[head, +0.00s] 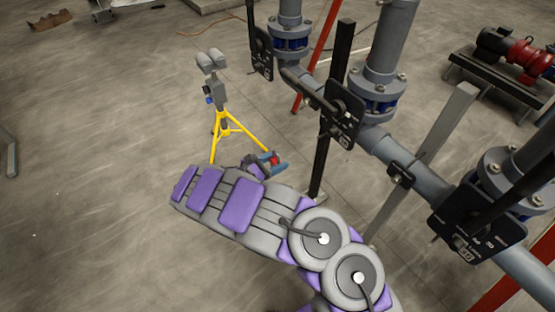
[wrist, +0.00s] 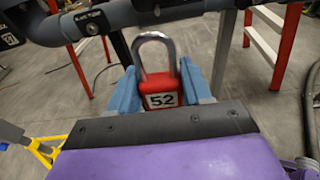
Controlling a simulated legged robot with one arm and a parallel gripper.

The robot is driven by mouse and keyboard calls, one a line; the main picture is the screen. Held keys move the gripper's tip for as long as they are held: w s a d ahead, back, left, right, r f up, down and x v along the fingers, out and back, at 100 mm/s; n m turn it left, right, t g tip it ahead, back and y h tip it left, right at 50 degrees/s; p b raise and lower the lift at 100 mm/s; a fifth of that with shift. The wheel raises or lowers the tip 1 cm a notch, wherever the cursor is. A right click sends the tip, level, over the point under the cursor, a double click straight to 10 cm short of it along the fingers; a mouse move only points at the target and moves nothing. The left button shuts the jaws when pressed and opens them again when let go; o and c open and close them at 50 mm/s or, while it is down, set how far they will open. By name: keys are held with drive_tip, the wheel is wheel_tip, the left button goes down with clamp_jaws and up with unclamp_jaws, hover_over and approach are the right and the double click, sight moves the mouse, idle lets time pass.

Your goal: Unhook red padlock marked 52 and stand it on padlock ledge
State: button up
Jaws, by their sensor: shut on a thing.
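The red padlock marked 52 (wrist: 162,92) is held between the blue fingers of my gripper (wrist: 160,78) in the wrist view. Its body is roughly upright, with the number toward the camera and the silver shackle arching up. No hook shows through the shackle. In the head view, my gripper (head: 274,165) is at the end of my outstretched arm, with a small red bit of the padlock (head: 273,159) between its fingers. I cannot make out the padlock ledge for certain.
Grey pipes (head: 384,150) with black lever plates (head: 343,108) run along the right. A black post (head: 327,120) stands close to my gripper. A yellow tripod (head: 224,126) with a grey head stands beyond it. The floor at left is open.

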sight(273, 165)
drive_tip(key=shift+f+p+v, duration=0.2)
drive_tip(key=shift+p+v, duration=0.2)
drive_tip(key=shift+v, duration=1)
drive_tip(key=shift+f+p+v, duration=0.2)
drive_tip(key=shift+p+v, duration=0.2)
drive_tip(key=shift+v, duration=1)
